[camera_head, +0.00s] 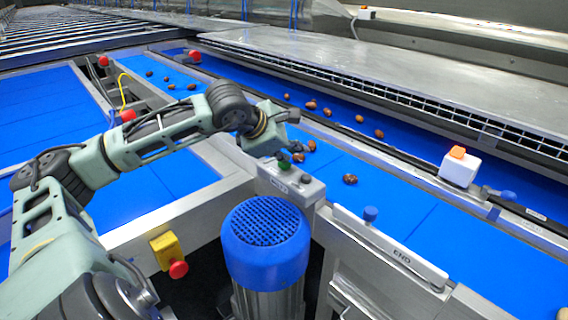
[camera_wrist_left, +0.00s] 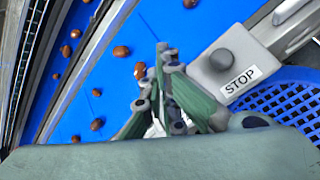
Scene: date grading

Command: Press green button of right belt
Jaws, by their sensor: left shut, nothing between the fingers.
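A grey control box (camera_head: 292,184) stands at the edge of the blue belt (camera_head: 385,195) on the right. A dark round button (camera_head: 305,179) sits on it; in the left wrist view the dark button (camera_wrist_left: 221,60) is beside a STOP label (camera_wrist_left: 240,81). My left gripper (camera_head: 290,152) is shut and empty, pointing down over the box's far left end. A dark green spot shows below its fingertips; I cannot tell whether it is the green button or whether they touch. In the left wrist view the fingers (camera_wrist_left: 163,52) hide that part. My right gripper is not in view.
A blue motor cover (camera_head: 266,240) stands in front of the box. A yellow box with a red button (camera_head: 178,268) is to its left. Several dates (camera_head: 350,179) lie on the belts.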

